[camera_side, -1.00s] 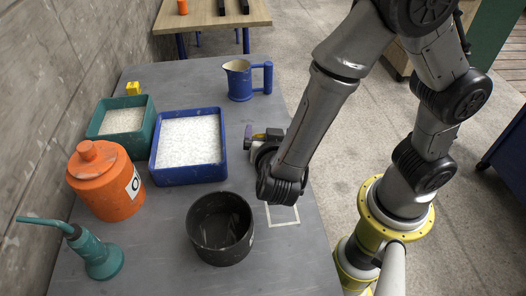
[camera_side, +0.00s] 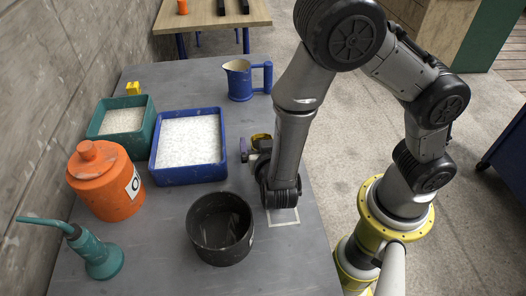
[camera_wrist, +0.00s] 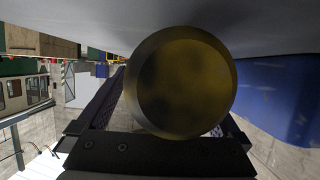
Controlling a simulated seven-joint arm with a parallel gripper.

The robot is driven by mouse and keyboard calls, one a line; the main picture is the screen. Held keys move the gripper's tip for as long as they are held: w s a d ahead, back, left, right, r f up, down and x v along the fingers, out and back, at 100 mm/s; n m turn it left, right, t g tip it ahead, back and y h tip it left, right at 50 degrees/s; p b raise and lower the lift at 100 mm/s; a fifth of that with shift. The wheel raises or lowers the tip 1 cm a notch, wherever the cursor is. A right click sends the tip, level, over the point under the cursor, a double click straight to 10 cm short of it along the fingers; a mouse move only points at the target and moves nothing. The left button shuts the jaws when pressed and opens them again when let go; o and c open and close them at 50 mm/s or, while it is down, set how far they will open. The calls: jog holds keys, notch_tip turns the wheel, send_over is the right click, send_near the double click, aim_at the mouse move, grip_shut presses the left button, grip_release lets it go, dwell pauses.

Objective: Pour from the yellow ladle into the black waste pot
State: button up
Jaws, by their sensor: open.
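The black waste pot (camera_side: 220,243) stands open on the near part of the grey table. The yellow ladle (camera_side: 262,137) shows only as a small yellow and dark piece behind my gripper, just right of the blue tray; most of it is hidden. My gripper (camera_side: 249,150) lies low and sideways over the table, beyond the pot. In the wrist view a round, dark yellow face (camera_wrist: 182,82), apparently the ladle, fills the space between the open fingers (camera_wrist: 165,115). I cannot tell whether the fingers touch it. The ladle's contents are hidden.
The blue tray (camera_side: 188,177) of white grains is close left of my gripper. A green tray (camera_side: 146,103), an orange canister (camera_side: 104,188) and a teal oil can (camera_side: 103,262) stand farther left. A blue jug (camera_side: 240,84) stands behind. The table's right edge is near my wrist.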

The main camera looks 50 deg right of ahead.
jog(key=c, duration=1.5)
jog(key=shift+o, duration=0.2)
notch_tip(320, 180, up, 10)
jog(key=shift+r, duration=0.1)
jog(key=o, duration=0.8)
jog(key=c, duration=0.8)
